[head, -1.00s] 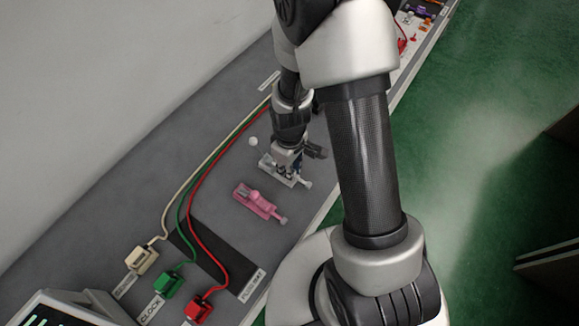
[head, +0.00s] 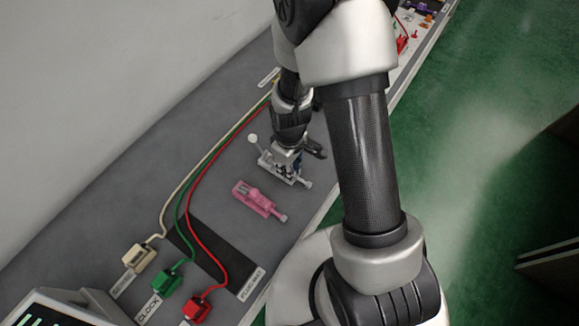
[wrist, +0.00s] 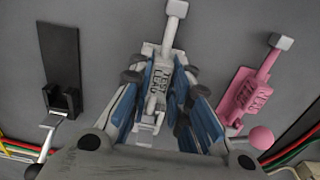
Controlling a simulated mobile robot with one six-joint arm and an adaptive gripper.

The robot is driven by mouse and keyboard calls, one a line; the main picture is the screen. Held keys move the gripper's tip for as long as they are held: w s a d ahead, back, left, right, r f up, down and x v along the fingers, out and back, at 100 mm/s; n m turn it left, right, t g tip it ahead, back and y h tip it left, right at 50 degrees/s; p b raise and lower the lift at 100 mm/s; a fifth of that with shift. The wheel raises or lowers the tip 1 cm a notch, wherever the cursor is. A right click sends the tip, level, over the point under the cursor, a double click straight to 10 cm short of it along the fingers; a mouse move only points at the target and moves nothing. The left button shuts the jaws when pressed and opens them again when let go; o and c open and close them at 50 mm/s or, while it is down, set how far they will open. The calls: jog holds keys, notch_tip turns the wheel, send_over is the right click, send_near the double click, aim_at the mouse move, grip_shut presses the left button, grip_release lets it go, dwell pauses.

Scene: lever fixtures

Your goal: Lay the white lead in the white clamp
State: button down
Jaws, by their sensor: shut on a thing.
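The white clamp (head: 296,179) lies on the grey bench; in the wrist view its square-ended white part (wrist: 176,10) points away at the top. A white ball knob (head: 253,138) on a short stem stands at its far left end. My gripper (wrist: 165,108) is over the clamp with its blue-padded fingers on both sides of its middle, shut on it. The fingers hide much of the clamp, and the exact part gripped is unclear. The white lead (head: 163,212) runs from a cream plug (head: 138,257) up the bench, left of the clamp; its far end is hidden behind my arm.
A pink clamp (head: 256,198) lies close beside the white one. Green (head: 180,222) and red (head: 194,222) leads run alongside the white lead. A dark fixture (wrist: 62,100) is left in the wrist view. The bench's right edge is near.

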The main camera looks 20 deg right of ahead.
jog(key=c, duration=1.4)
grip_release()
jog(key=o, duration=0.5)
jog(key=shift+c, duration=0.2)
jog(key=shift+r, duration=0.1)
jog(key=shift+r+p, duration=2.75)
jog(key=shift+r, duration=0.7)
